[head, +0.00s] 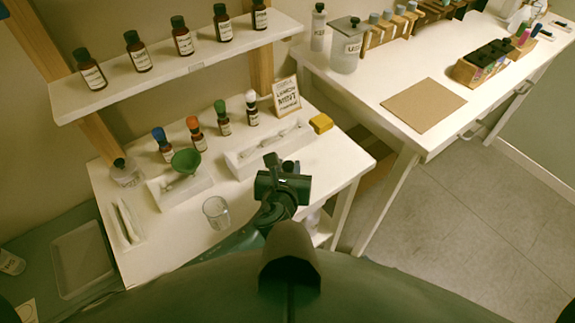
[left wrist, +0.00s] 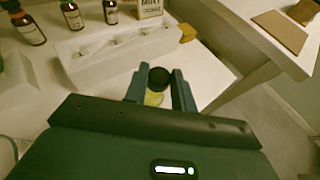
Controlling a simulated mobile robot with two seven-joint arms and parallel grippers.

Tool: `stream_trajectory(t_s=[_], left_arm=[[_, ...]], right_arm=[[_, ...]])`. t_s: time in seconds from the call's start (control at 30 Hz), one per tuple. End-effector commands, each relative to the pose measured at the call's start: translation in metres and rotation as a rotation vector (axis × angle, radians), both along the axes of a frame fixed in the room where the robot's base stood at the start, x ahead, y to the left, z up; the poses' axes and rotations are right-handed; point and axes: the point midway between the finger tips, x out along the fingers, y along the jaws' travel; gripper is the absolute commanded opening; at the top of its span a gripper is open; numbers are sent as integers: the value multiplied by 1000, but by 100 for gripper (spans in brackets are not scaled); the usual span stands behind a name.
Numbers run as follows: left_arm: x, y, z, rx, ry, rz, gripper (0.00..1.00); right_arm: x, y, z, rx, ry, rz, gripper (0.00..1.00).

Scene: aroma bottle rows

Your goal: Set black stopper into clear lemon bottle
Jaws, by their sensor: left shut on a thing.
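My left gripper (head: 283,168) is over the front right of the white table. In the left wrist view, its two fingers (left wrist: 158,88) are closed on either side of a small thing with a round black top, the black stopper (left wrist: 158,77). Pale yellow clear material, which looks like the lemon bottle (left wrist: 153,98), shows just below the black top. I cannot tell whether the stopper is seated in the bottle or only above it, nor which of them the fingers grip. The head view mostly hides both behind the dark gripper. My right gripper is not in view.
The white table (head: 245,192) holds brown bottles with coloured tops, a white tray (head: 268,149), a green funnel (head: 186,161), a glass beaker (head: 216,212), a sign (head: 286,97) and a yellow block (head: 321,123). A bottle shelf (head: 165,68) hangs above. Another table (head: 375,83) stands right.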

Motion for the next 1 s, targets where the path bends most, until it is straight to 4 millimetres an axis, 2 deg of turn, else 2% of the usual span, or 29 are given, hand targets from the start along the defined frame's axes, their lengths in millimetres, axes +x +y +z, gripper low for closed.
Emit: stream_trajectory(t_s=[0.3, 0.33, 0.6, 1.0], left_arm=[[0, 0, -8, 1, 0, -1, 4], [0, 0, -8, 0, 0, -1, 28], [0, 0, -7, 0, 0, 0, 50], [0, 0, -8, 0, 0, 0, 51]], right_arm=[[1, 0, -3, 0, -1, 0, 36], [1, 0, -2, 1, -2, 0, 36], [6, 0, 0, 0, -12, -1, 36], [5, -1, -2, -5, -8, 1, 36]])
